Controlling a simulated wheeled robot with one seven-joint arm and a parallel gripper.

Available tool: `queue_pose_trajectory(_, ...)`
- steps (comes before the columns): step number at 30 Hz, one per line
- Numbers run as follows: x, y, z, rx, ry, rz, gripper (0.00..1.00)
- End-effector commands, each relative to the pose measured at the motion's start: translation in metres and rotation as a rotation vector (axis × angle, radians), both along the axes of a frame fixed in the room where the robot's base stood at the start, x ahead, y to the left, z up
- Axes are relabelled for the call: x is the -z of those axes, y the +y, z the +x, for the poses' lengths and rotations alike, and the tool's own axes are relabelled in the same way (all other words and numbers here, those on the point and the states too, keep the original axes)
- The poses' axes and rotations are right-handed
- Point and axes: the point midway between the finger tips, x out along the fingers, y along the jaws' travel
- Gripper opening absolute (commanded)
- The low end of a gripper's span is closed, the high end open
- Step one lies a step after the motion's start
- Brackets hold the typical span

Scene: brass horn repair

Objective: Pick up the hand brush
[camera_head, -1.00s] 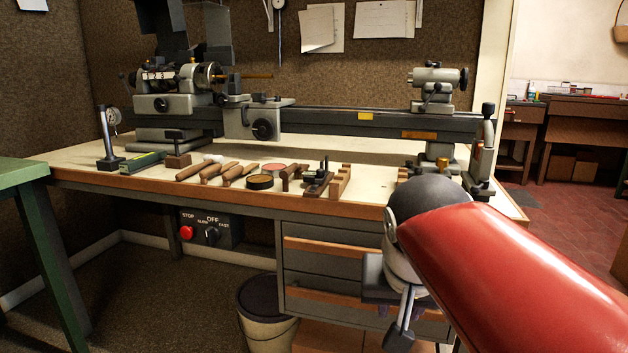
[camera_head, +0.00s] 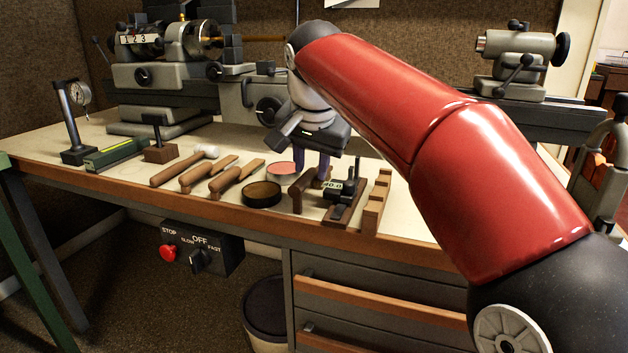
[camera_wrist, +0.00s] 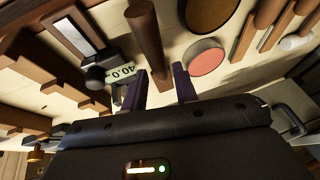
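A brown wooden piece with a round handle, which seems to be the hand brush (camera_head: 297,203), lies on the bench right of the round tins; its bristles cannot be made out. In the wrist view its handle (camera_wrist: 147,45) runs from the top edge down toward the gap between my fingers. My gripper (camera_head: 311,167) points down over it, fingers apart. In the wrist view both dark fingers of my gripper (camera_wrist: 161,73) show with a gap between them and nothing clamped. Whether the fingers are level with the handle is hard to tell.
Close by on the right are a gauge (camera_head: 342,190) reading 40.0 and a stepped wooden block (camera_head: 376,202). On the left are a dark tin (camera_head: 262,194), a reddish tin (camera_head: 283,168) and wooden-handled tools (camera_head: 235,177). The lathe (camera_head: 165,77) stands behind.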

Motion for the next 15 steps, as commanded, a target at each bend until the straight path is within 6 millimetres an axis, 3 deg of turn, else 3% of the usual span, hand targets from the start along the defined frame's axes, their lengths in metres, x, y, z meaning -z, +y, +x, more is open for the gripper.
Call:
queue_pose_trajectory(6,0.025,0.001,0.012,0.000,0.001,0.000,0.29)
queue_pose_trajectory(14,0.027,0.001,0.013,0.000,0.000,0.000,0.29)
queue_pose_trajectory(15,0.027,0.001,0.013,0.000,0.000,0.001,0.24)
